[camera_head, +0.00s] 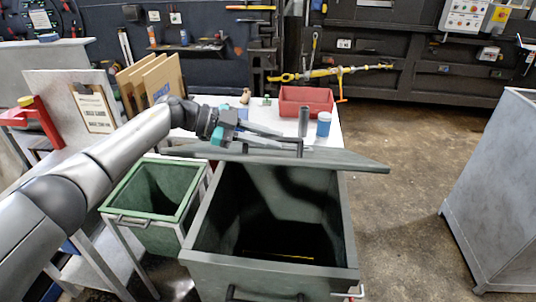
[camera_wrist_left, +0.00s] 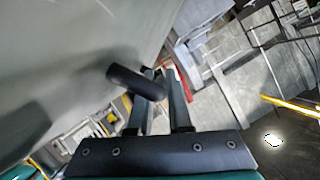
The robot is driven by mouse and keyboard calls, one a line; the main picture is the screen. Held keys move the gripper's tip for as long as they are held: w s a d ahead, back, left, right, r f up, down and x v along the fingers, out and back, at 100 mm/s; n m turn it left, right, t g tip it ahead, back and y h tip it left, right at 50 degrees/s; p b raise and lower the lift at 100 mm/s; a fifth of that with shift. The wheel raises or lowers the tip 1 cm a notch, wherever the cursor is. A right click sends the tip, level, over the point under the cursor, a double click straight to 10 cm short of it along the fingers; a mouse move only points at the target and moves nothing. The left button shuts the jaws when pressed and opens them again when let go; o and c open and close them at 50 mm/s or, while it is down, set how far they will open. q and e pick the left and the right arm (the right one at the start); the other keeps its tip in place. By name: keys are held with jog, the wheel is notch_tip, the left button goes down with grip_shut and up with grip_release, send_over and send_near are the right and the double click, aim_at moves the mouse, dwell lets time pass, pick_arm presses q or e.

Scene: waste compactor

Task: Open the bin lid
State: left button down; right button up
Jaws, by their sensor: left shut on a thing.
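The dark green bin (camera_head: 270,274) stands in the lower middle of the head view, its front handle showing at the bottom. Its lid (camera_head: 345,160) is raised at the back and seen nearly edge-on, so the dark inside of the bin shows. My left gripper (camera_head: 292,139) is above the lid, shut on the lid's dark handle (camera_head: 299,149). In the left wrist view the handle (camera_wrist_left: 135,82) lies at the fingertips (camera_wrist_left: 160,78), and the lid (camera_wrist_left: 70,45) fills the upper left. My right gripper is not in view.
A smaller open green bin (camera_head: 155,228) stands left of the large one. A table behind holds a red tray (camera_head: 305,101), a blue-and-white container (camera_head: 323,125) and a grey cylinder (camera_head: 303,121). A grey cabinet (camera_head: 500,200) stands right; the floor between is clear.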

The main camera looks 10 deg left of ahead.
pick_arm(q)
jog(key=shift+w+r, duration=1.25)
jog(key=shift+r, duration=0.3)
